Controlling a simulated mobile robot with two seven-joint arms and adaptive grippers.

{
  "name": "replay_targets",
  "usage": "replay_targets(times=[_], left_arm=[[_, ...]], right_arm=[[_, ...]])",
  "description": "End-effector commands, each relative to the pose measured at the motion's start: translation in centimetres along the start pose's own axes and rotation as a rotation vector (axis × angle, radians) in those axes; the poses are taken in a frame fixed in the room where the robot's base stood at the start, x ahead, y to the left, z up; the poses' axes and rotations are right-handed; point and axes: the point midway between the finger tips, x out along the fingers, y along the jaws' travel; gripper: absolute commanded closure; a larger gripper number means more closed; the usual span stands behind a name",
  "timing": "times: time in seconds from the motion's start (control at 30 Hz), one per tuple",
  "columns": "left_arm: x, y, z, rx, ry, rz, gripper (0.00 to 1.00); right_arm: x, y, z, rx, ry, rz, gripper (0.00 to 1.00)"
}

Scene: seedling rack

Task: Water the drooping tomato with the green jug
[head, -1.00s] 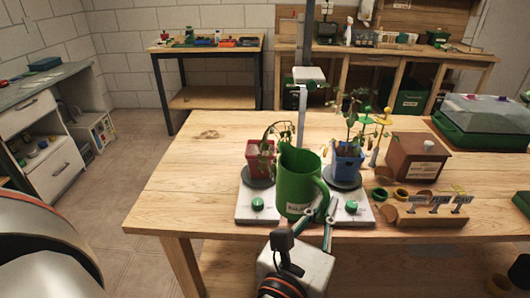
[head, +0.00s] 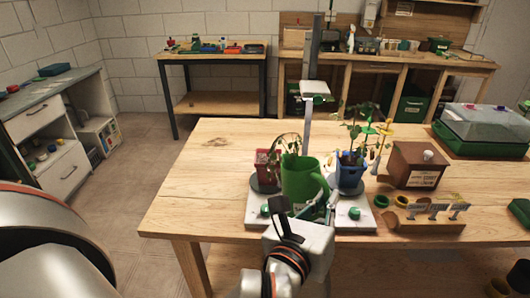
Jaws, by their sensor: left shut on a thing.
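My left gripper (head: 325,208) is shut on the green jug (head: 302,180), at its handle side on the right. The jug looks upright, in front of and between two potted plants, and its lower front is partly hidden by my gripper. Whether its base touches anything cannot be told. A plant with hanging leaves (head: 287,145) grows in the red pot (head: 264,160) at the left, partly behind the jug. Another leafy plant (head: 354,130) stands in the blue pot (head: 350,175) at the right. My right gripper is not in view.
The pots stand on dark saucers on white bases with green knobs (head: 354,213). A grey post (head: 308,110) rises behind. A brown box (head: 415,165), label holder (head: 430,226) and clear-lidded green tray (head: 485,128) are at the right. The table's left part (head: 190,185) is clear.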

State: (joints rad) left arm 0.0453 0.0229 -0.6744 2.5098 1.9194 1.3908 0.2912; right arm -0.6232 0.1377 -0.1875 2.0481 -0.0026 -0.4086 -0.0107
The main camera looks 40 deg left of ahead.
Motion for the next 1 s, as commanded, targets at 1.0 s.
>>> replay_targets(times=[1.0], left_arm=[[2.8, 4.3, 10.3, -0.530, 0.350, -0.004, 1.00]], right_arm=[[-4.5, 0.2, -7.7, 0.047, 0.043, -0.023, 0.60]])
